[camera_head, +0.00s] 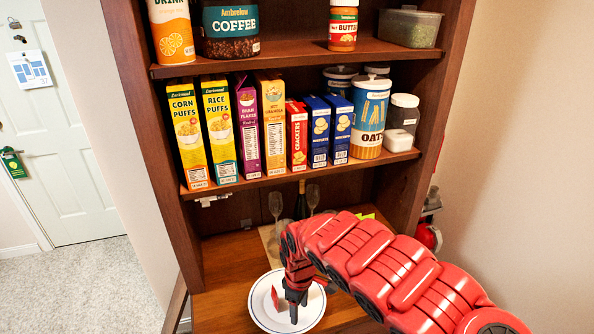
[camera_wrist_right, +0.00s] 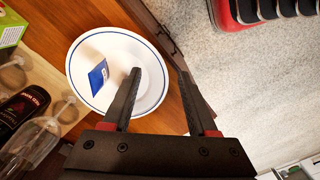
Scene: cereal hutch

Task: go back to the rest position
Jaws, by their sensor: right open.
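My right gripper (camera_head: 292,312) is over the white plate with a blue rim (camera_head: 262,313) on the hutch's lower counter. In the right wrist view, the two fingers of the same gripper (camera_wrist_right: 163,75) stand apart with nothing between them. One finger overlaps the plate (camera_wrist_right: 113,45) in that view; the other is past its edge. A small blue packet (camera_wrist_right: 98,76) lies on the plate, beside the fingers and apart from them. It is hidden behind my gripper and arm in the head view. My left gripper is not in view.
Cereal boxes (camera_head: 220,130) and an oats canister (camera_head: 371,118) fill the middle shelf (camera_head: 300,171) above. Wine glasses (camera_head: 276,203) and a dark bottle (camera_wrist_right: 22,108) stand close beside the plate. A green box (camera_wrist_right: 10,30) is near them. Open floor (camera_head: 80,290) lies left.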

